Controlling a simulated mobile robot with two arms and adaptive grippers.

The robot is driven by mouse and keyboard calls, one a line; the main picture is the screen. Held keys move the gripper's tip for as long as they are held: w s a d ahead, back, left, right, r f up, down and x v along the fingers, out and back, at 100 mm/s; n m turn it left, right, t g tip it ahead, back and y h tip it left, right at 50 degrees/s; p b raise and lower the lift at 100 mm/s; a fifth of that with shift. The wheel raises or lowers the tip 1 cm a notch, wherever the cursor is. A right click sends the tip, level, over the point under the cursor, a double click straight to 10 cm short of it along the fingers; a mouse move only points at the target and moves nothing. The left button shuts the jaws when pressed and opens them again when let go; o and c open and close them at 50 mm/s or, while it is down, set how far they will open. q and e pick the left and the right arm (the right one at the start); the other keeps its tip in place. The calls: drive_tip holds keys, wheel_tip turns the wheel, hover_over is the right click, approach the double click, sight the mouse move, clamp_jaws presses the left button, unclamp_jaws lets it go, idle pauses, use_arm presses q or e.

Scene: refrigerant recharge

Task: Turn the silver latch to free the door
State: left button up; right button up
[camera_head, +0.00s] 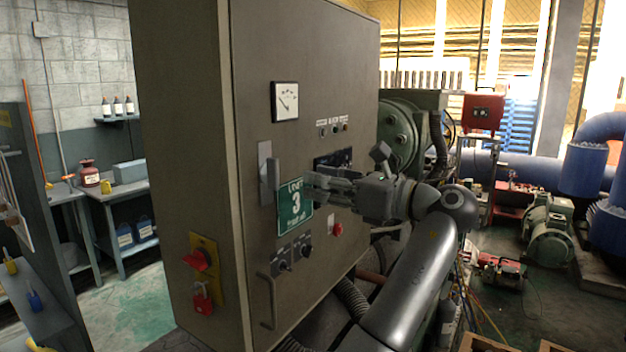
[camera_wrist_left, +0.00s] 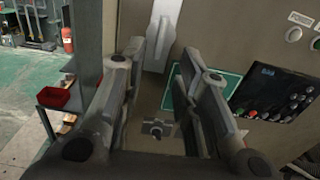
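The silver latch (camera_head: 272,178) is an upright handle on a pale plate on the front door of the brown-grey cabinet (camera_head: 330,60). It also shows at the top of the left wrist view (camera_wrist_left: 163,30). My left gripper (camera_head: 309,188) is in front of the door, just right of the latch, with its fingers pointing towards it. In the left wrist view its fingers (camera_wrist_left: 163,62) are apart with nothing between them, and the latch lies beyond the fingertips. I see no contact with the latch. The green "Unit 3" sign (camera_head: 294,208) is partly behind the fingers. My right gripper is out of view.
A bar handle (camera_head: 267,302) and black knobs (camera_head: 294,257) are lower on the door. A red rotary switch (camera_head: 198,259) with a red padlock (camera_head: 202,298) is on the cabinet's side. Machinery (camera_head: 400,128) stands close on the right. The floor (camera_head: 130,310) at left is open.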

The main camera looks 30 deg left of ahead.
sight(278, 174)
use_arm(q)
drive_tip(key=a+b, duration=0.1)
drive_tip(key=a, duration=0.1)
drive_tip(key=a+b, duration=0.1)
drive_tip(key=a, duration=0.2)
drive_tip(key=a+b, duration=0.1)
drive_tip(key=a, duration=0.2)
drive_tip(key=shift+w+a+f, duration=0.2)
drive_tip(key=shift+w+f, duration=0.05)
drive_tip(key=shift+w, duration=0.15)
drive_tip(key=shift+a+r, duration=0.1)
drive_tip(key=shift+a, duration=0.15)
drive_tip(key=shift+c, duration=0.2)
drive_tip(key=c, duration=0.5)
clamp_jaws()
drive_tip(key=n+b, duration=0.1)
drive_tip(key=n, duration=0.3)
drive_tip(key=shift+r, duration=0.1)
drive_tip(key=shift+n, duration=0.3)
